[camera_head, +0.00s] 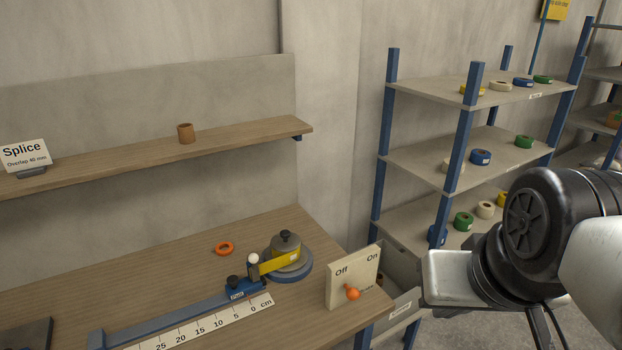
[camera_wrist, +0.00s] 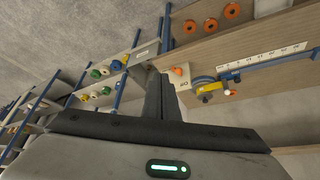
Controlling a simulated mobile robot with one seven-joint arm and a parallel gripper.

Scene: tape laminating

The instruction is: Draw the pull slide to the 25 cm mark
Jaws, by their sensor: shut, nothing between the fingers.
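The pull slide (camera_head: 241,289) is a small blue block with a black knob, on a blue rail (camera_head: 165,318) on the wooden bench. It stands near the 0 end of the white cm scale (camera_head: 205,325); the 25 mark is far to its left. Yellow tape (camera_head: 278,262) runs between the slide and a roll on a round blue-grey holder (camera_head: 290,272). A white knob stands beside the slide. The slide (camera_wrist: 229,75) also shows in the wrist view. My gripper (camera_wrist: 161,90) is shut and empty there, apart from the slide. Its fingertips do not show in the head view.
An Off/On switch panel (camera_head: 352,277) with an orange lever stands at the bench's right edge. An orange ring (camera_head: 224,248) lies behind the rail. A wall shelf (camera_head: 120,158) holds a brown roll and a Splice sign. A rack (camera_head: 465,150) with tape rolls stands right.

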